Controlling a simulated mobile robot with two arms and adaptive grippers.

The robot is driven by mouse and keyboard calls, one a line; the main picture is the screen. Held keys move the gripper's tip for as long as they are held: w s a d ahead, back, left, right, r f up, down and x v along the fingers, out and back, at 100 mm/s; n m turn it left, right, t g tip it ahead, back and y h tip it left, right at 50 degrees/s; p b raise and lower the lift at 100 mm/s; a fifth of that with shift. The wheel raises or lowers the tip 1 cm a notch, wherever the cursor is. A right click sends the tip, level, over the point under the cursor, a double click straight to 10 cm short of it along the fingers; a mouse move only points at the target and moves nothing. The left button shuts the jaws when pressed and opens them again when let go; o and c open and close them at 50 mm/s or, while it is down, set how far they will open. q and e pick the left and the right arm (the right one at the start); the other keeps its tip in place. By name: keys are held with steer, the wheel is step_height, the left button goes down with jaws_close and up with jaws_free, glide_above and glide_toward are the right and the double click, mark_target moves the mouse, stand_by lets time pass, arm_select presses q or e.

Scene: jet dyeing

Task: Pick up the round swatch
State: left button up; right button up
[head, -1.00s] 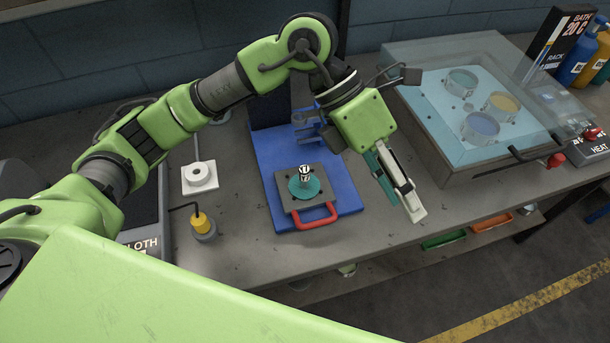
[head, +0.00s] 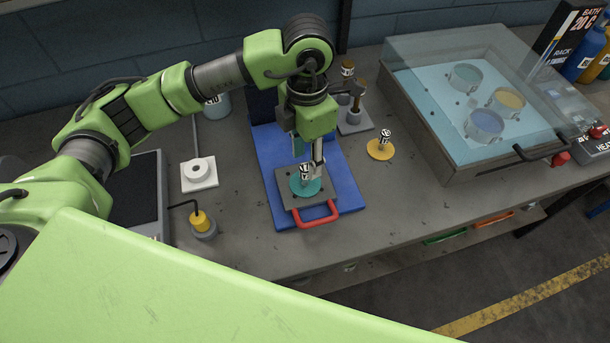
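A round teal swatch (head: 312,187) lies on a small grey plate (head: 287,201) with a red handle (head: 318,216), on the blue stand. A short tagged knob (head: 305,173) stands up from the swatch's middle. My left gripper (head: 309,166) points down just above and behind the knob. Its teal finger and pale finger are apart, with a gap between them. The pale fingertip is close to the knob's right side; I cannot tell whether it touches. The other fingertip is partly hidden. My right gripper is not in view.
A yellow disc (head: 379,150) with a tagged knob lies right of the blue stand (head: 346,196). Behind it is a grey stand (head: 356,127) with a tagged piece. A clear-lidded bath (head: 450,150) stands at right. A white block (head: 199,175) and yellow-topped weight (head: 203,223) are at left.

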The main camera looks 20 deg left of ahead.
mark_target(305, 167)
arm_select(q)
steer(key=shift+s+f+p, duration=0.15)
steer(key=shift+f+p, duration=0.4)
step_height(305, 167, down, 4)
steer(key=shift+s+a+r+p, duration=0.1)
steer(key=shift+r+p, duration=0.15)
steer(key=shift+p, duration=0.6)
steer(key=shift+f, duration=0.45)
jaws_close()
